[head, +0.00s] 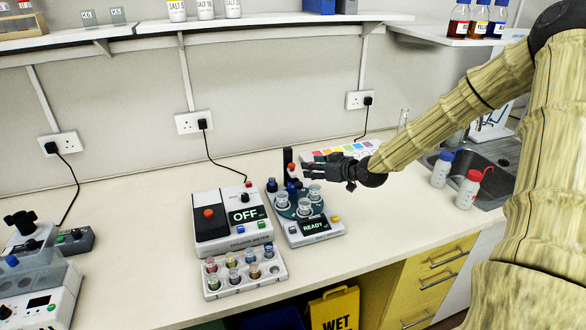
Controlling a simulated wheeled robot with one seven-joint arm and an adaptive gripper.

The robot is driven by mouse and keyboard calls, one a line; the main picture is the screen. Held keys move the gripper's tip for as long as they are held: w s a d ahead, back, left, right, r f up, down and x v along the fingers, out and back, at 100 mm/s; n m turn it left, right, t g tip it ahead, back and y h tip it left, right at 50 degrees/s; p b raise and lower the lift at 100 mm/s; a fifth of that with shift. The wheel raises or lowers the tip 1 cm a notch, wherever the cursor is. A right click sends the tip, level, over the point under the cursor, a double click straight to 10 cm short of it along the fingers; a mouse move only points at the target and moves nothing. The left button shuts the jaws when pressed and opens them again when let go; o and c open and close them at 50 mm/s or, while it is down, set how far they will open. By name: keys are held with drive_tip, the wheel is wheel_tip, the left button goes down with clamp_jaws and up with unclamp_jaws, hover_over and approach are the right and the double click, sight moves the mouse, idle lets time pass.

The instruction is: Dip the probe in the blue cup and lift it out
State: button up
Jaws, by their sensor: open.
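My gripper (306,171) is open, at the end of my arm, reaching left above the back of a sampler with a "READY" display (314,226). The sampler's round turntable holds several clear cups (315,194). A dark post (287,158) stands at its back, with small red and blue parts (292,186) close to my fingertips. I cannot tell which of these parts is the probe. A small dark-blue piece (271,185) shows at the sampler's back left. I see nothing between the fingers.
A colorimeter with an "OFF" display (243,215) stands left of the sampler. A white rack (276,283) of coloured vials lies in front. Behind my gripper is a colour chart (325,156). Wash bottles (468,190) stand by the sink at right. The bench at left centre (140,220) is clear.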

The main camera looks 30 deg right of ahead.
sight(292, 164)
drive_tip(key=shift+w, duration=0.1)
drive_tip(key=shift+p+x, duration=1.4)
drive_tip(key=shift+x, duration=3.7)
drive_tip(key=shift+c, duration=0.2)
clamp_jaws()
